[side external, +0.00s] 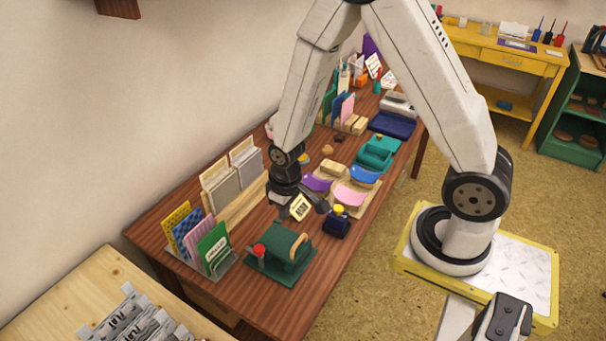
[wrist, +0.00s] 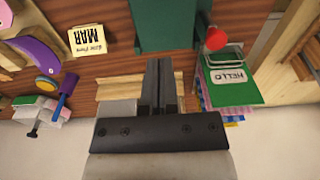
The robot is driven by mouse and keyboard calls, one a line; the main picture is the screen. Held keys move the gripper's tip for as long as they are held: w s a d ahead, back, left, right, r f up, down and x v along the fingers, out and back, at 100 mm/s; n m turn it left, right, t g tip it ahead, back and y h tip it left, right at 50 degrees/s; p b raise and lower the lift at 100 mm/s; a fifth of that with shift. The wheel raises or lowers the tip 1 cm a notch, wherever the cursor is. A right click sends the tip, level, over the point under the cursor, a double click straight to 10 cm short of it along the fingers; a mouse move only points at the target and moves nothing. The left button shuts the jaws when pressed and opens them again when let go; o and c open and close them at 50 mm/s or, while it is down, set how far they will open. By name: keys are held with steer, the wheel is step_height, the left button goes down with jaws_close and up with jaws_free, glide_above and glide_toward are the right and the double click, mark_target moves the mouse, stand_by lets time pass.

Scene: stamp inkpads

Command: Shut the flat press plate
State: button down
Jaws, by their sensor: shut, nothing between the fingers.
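A dark green press (side external: 290,247) with an arched wooden handle and a flat green base stands near the table's front end. It also shows in the wrist view (wrist: 165,25), cut off by the top edge. A red knob (side external: 259,250) stands at its left side; the wrist view shows it too (wrist: 216,38). I cannot tell how far its plate is open. My gripper (side external: 283,210) is above the table, behind the press and apart from it. In the wrist view its fingers (wrist: 158,63) are together, empty, pointing toward the press.
A card rack (side external: 218,262) stands left of the press. A date card (side external: 300,207) and a dark blue bottle (side external: 337,224) stand behind it. Coloured rocker pieces (side external: 350,192), a teal press (side external: 378,152) and a navy pad (side external: 392,125) lie farther back. Bare wood lies around the green base.

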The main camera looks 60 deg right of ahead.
steer(key=shift+w+f+g, duration=0.8)
steer(key=shift+w+f, duration=0.3)
steer(key=shift+w, duration=7.65)
step_height(320, 180, up, 9)
steer(key=shift+w+r, duration=0.15)
steer(key=shift+w, duration=0.1)
steer(key=s+r+t, duration=0.1)
steer(key=s+r, duration=0.1)
steer(key=s, duration=1)
steer(key=s+r+t, duration=0.2)
steer(key=s+r, duration=0.1)
steer(key=s, duration=0.8)
steer(key=shift+s+d, duration=0.15)
steer(key=shift+s, duration=0.25)
